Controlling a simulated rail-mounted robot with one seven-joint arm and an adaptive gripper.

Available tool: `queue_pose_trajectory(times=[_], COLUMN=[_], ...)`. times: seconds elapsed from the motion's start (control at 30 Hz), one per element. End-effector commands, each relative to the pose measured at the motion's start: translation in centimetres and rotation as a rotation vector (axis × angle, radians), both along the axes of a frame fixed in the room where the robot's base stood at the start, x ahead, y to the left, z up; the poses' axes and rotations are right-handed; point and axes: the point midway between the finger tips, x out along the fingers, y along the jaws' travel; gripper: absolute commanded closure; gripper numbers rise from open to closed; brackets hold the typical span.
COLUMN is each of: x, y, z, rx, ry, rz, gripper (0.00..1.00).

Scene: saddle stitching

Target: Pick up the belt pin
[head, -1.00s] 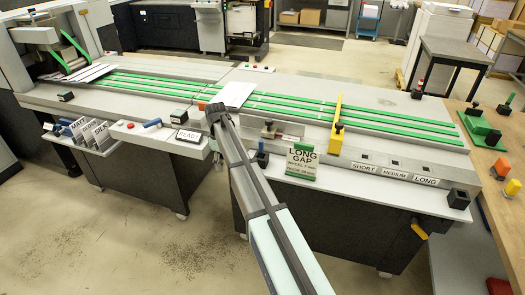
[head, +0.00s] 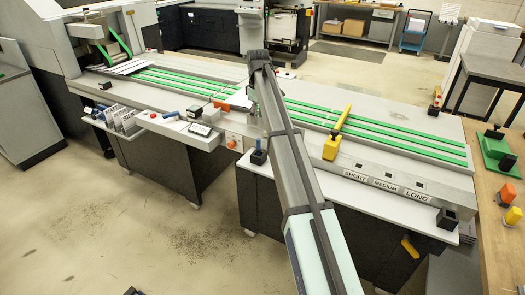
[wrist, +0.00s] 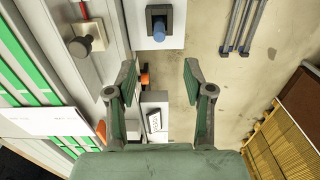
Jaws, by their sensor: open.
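A blue-topped pin (wrist: 158,25) sits in a black holder on a white ledge, at the top of the wrist view. It also shows in the head view (head: 258,146) just left of my arm. A black knob (wrist: 79,47) with a red part lies on a pale square plate at the upper left of the wrist view. I cannot tell for certain which of these is the belt pin. My gripper (wrist: 160,80) is open and empty, its fingers spread below the blue-topped pin in the picture. In the head view my arm hides the gripper's end.
A white sheet (wrist: 42,122) lies over the green belts at left. An orange button (wrist: 145,77) and a small label plate (wrist: 154,121) show by the left finger. A yellow guide (head: 337,130) stands across the belts. Open floor (wrist: 225,85) lies right of the machine ledge.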

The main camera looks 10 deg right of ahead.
Motion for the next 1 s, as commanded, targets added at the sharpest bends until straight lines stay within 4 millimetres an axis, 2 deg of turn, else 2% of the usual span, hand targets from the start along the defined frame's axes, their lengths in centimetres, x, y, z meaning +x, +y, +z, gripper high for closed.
queue_pose_trajectory(times=[0.3,0.43,0.6,0.87,1.0], x=[-0.2,-0.1,-0.1,0.0,0.0], y=[0.0,0.0,0.0,0.0,0.0], z=[-6.2,-8.2,-9.7,-10.8,-12.3], rx=[0.000,0.001,0.000,0.000,0.000], ry=[0.003,0.002,0.001,0.003,0.003], rz=[-0.001,-0.001,-0.001,-0.001,-0.001], gripper=[0.48,0.48,0.48,0.48,0.48])
